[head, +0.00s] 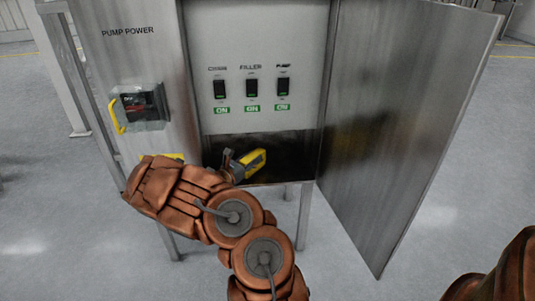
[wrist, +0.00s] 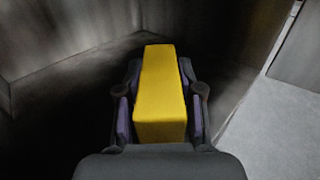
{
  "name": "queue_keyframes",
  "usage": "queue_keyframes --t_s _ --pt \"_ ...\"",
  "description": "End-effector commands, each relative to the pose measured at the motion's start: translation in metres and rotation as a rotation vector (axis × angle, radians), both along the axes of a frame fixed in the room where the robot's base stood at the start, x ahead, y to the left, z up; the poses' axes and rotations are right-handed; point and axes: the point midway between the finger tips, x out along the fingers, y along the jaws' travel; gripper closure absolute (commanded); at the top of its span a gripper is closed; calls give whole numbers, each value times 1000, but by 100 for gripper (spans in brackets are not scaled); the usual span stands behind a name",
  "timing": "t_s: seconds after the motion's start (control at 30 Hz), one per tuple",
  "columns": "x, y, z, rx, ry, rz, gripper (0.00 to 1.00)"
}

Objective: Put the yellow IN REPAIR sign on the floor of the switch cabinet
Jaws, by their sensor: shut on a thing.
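The yellow sign (head: 253,159) is a small yellow block, held in my gripper (head: 240,162) at the lower opening of the switch cabinet (head: 265,60). In the wrist view the sign (wrist: 162,95) lies lengthwise between both fingers of my gripper (wrist: 160,105), which are shut on it. Its lettering cannot be read. The dark cabinet floor (wrist: 70,95) and inner walls surround it in the wrist view. Whether the sign touches the floor cannot be told.
The cabinet door (head: 400,110) stands open on the right. Three switches (head: 252,88) with green ON labels sit above the sign. A PUMP POWER panel with a covered red-black switch (head: 140,106) is at left. Another yellow thing (head: 172,156) is mostly hidden behind my arm.

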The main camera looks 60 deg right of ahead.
Motion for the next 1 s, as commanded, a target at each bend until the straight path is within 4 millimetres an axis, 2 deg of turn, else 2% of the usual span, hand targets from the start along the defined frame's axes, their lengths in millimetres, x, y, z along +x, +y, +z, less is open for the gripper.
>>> queue_keyframes --t_s 0.03,0.2,0.57,0.8,0.9,1.0 --pt "-3 -11 -2 0 -2 -5 100" --pt "-7 -37 -2 -1 -1 -6 100" --pt "-9 -59 0 -1 -1 -4 100" --pt "-15 -93 -2 -1 -1 -9 100" --pt "-13 -91 -15 0 2 -4 100" --pt "-13 -90 -15 -1 1 -4 100"
